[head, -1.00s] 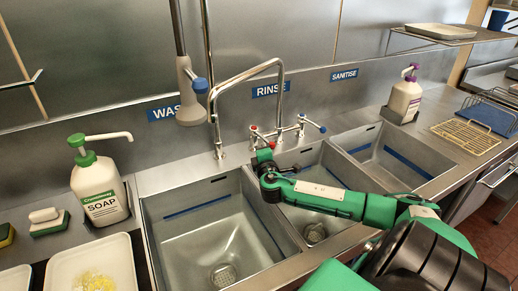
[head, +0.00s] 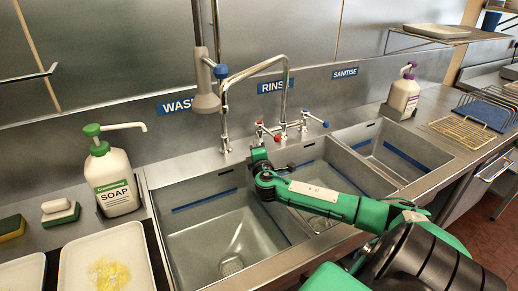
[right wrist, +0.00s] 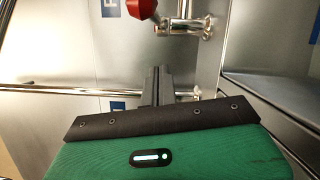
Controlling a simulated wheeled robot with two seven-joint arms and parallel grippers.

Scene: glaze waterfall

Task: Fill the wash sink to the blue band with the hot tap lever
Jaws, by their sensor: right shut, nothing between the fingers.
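The wash sink (head: 192,240) is the left basin, below the WASH label (head: 176,106). A blue band (head: 205,199) runs along its back wall. Its drain (head: 231,265) shows, and I see no clear water surface. The hot tap lever (head: 259,123) has a red end and sits left of the blue-ended lever (head: 325,124). The red end also shows at the top of the right wrist view (right wrist: 141,8). My right gripper (head: 257,153) is shut and empty, just below the red lever; in the right wrist view its fingers (right wrist: 155,85) look apart from it. My left gripper is out of view.
A chrome spout (head: 255,68) arches above the sinks, with a hanging spray head (head: 205,97) beside it. A soap bottle (head: 114,182) stands left of the wash sink, near a tray (head: 72,262). My right arm crosses the middle sink.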

